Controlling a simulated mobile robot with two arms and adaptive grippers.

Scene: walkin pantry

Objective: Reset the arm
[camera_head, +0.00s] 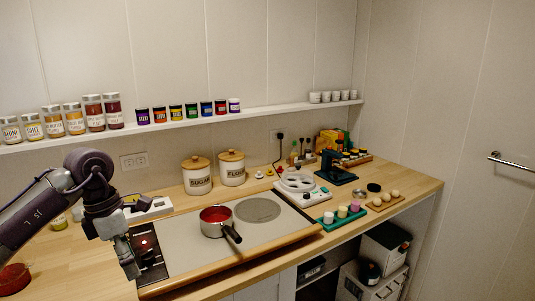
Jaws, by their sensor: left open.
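My left arm comes in from the left, over the wooden counter (90,274). Its gripper (131,270) points down in front of the left end of the cooktop (180,245). The gripper is open, and I see nothing held in it. Its fingers hide part of the counter and of the dark panel (151,264) at the cooktop's left side. My right gripper is not in view.
A red-filled saucepan (214,228) stands on the cooktop, its handle toward the front. Sugar (197,180) and flour (232,172) canisters stand behind. A white appliance (298,184) and a green tray (342,220) are to the right. A shelf (260,112) holds jars above.

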